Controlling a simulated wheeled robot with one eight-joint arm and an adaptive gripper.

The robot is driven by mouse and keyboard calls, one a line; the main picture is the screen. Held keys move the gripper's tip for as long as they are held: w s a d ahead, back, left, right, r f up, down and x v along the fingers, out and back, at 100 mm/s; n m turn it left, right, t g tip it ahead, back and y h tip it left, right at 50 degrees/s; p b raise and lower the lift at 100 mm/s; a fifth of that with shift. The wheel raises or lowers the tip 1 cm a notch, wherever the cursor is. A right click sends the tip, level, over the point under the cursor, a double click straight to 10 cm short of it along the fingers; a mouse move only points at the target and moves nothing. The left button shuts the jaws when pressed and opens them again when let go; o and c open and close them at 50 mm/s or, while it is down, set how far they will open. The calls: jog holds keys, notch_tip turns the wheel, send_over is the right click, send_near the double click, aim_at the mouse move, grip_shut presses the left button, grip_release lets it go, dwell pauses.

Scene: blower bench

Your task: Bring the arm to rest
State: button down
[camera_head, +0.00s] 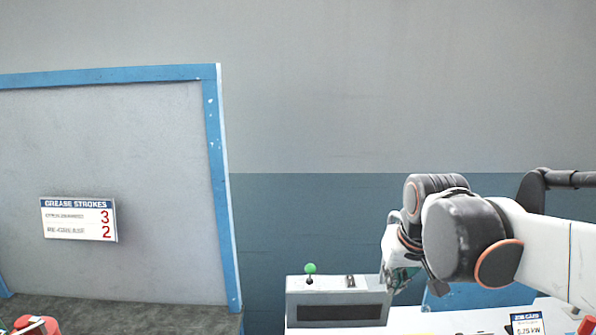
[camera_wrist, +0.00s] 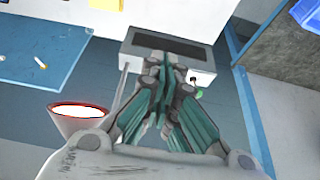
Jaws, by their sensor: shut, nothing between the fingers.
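My gripper (camera_head: 400,278) hangs at the end of my raised arm in the right half of the head view, beside the right end of a grey control box (camera_head: 298,312). In the wrist view my gripper (camera_wrist: 170,68) has its green-padded fingers brought together at the tips, with nothing between them. The fingertips overlap the grey control box (camera_wrist: 203,70) in that view. I cannot tell the height between them.
The control box has a green-knobbed lever (camera_head: 310,269). A blue-framed panel (camera_head: 150,150) with a grease-strokes sign (camera_head: 79,219) stands left. A job card (camera_head: 526,322) is at lower right. In the wrist view, a red-rimmed cone (camera_wrist: 80,118) and a blue mat (camera_wrist: 35,50) are left.

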jog(key=s+f+t+b, duration=0.1)
jog(key=s+f+b, duration=0.1)
jog(key=s, duration=0.5)
jog(key=s+f+t+b, duration=0.1)
jog(key=s+f, duration=0.4)
jog(key=s, duration=0.3)
jog(key=shift+d+f+t+b, duration=0.3)
jog(key=shift+d+b, duration=0.05)
jog(key=shift+d, duration=0.05)
